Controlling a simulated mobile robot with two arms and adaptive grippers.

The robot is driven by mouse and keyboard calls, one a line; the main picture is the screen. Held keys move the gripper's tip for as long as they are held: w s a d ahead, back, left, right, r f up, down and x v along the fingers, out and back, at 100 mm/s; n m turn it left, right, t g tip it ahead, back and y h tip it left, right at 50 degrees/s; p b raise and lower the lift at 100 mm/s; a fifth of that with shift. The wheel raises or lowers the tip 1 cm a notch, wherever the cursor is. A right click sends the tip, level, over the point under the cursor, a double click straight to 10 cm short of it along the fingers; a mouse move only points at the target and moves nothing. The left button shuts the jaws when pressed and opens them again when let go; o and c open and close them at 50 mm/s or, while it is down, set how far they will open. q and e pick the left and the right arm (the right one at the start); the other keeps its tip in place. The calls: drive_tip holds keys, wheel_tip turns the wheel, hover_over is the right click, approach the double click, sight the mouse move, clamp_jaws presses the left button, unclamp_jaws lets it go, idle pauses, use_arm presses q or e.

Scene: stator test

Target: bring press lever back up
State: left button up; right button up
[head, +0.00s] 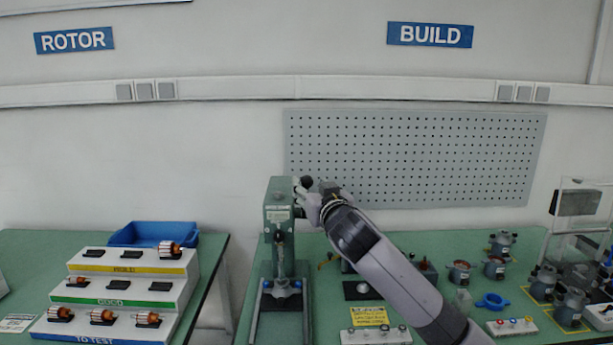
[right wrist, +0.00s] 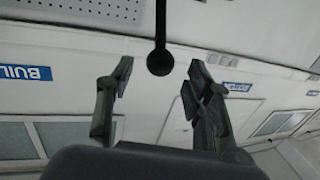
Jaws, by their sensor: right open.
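The green arbor press (head: 279,230) stands upright on the right-hand bench. Its lever ends in a round black knob (head: 307,182), up near the top of the press beside its head. In the right wrist view the dark lever rod comes down from the top edge and ends in the knob (right wrist: 160,62). My right gripper (head: 316,190) is at the press head, close to the knob. In the wrist view its two fingers (right wrist: 155,85) are spread apart, with the knob showing between and beyond their tips; contact cannot be told. My left gripper is not in view.
My right arm crosses the right bench (head: 330,255) over several motor parts and a yellow label (head: 369,316). A stepped rack (head: 187,290) with rotors and a blue bin (head: 125,238) are on the left bench. A pegboard (head: 420,150) hangs behind.

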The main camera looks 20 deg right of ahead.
sight(309, 184)
drive_tip(key=shift+w+p, duration=0.45)
drive_tip(key=shift+w, duration=1.75)
drive_tip(key=shift+c, duration=0.2)
clamp_jaws()
